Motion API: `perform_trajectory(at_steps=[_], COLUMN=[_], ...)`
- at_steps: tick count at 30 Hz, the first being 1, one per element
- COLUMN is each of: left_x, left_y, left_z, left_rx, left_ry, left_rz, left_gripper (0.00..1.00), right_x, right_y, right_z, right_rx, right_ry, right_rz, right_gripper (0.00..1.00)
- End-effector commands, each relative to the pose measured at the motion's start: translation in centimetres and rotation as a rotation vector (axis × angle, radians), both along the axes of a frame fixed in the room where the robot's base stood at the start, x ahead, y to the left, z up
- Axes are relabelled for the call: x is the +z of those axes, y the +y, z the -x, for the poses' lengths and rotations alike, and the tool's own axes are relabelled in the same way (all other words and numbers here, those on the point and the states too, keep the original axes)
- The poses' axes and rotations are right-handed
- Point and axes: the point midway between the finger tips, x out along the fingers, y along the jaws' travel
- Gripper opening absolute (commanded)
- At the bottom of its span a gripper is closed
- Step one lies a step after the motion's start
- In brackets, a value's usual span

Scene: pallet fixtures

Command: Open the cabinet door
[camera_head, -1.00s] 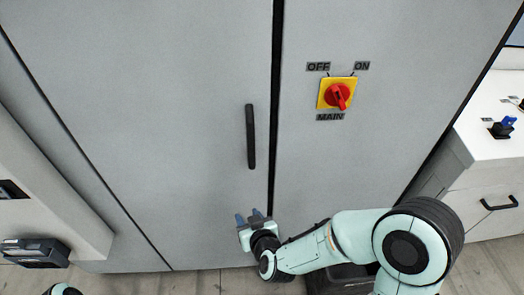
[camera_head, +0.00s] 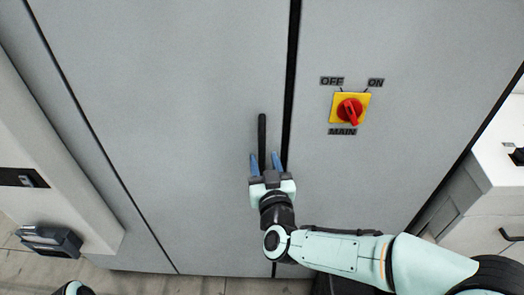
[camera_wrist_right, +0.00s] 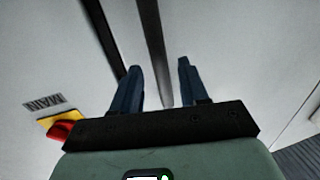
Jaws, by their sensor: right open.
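The grey cabinet door (camera_head: 170,120) is closed, flush with the panel to its right along a dark vertical gap. Its black vertical bar handle (camera_head: 262,132) is near that gap. My right gripper (camera_head: 265,162) is open at the handle's lower part, with one blue finger on each side of it in the head view. In the right wrist view the handle (camera_wrist_right: 152,45) runs down between the two open fingers (camera_wrist_right: 158,85); I cannot tell whether they touch it. My left gripper is not in view; only a bit of my left arm shows at the bottom left.
A red and yellow main switch (camera_head: 349,110) is on the panel right of the gap. A white drawer unit (camera_head: 490,190) stands at the far right. A light box with a dark device (camera_head: 50,240) is at the left.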

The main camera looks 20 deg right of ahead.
Motion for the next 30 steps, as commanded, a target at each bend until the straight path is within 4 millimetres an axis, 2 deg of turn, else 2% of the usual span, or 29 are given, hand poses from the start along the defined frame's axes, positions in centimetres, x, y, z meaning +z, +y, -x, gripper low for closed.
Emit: perform_trajectory(at_steps=[3, 6, 10, 18, 19, 21, 23, 30], left_x=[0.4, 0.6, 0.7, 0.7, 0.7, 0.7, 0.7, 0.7], left_y=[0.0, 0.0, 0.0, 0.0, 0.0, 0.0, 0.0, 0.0], left_z=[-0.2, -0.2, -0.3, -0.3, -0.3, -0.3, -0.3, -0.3], left_rx=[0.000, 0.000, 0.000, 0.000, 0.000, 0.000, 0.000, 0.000], left_ry=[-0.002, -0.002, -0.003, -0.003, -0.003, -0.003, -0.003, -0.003], left_rz=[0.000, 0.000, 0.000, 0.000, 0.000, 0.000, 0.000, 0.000], left_gripper=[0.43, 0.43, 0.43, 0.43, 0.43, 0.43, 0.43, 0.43], right_x=[0.0, 0.0, 0.0, 0.0, 0.0, 0.0, 0.0, 0.0], right_y=[-0.2, -0.3, -0.3, -0.3, -0.3, -0.3, -0.3, -0.2], right_z=[-2.0, -3.1, -3.8, -3.9, -3.9, -3.9, -3.9, -3.9], right_rx=[0.000, -0.001, 0.001, 0.001, 0.001, 0.001, 0.001, 0.001], right_ry=[0.001, 0.001, 0.000, 0.001, 0.001, 0.001, 0.001, 0.001], right_rz=[0.001, 0.000, 0.000, 0.000, 0.000, 0.000, 0.000, 0.000], right_gripper=[0.44, 0.44, 0.44, 0.44, 0.41, 0.18, 0.00, 0.00])
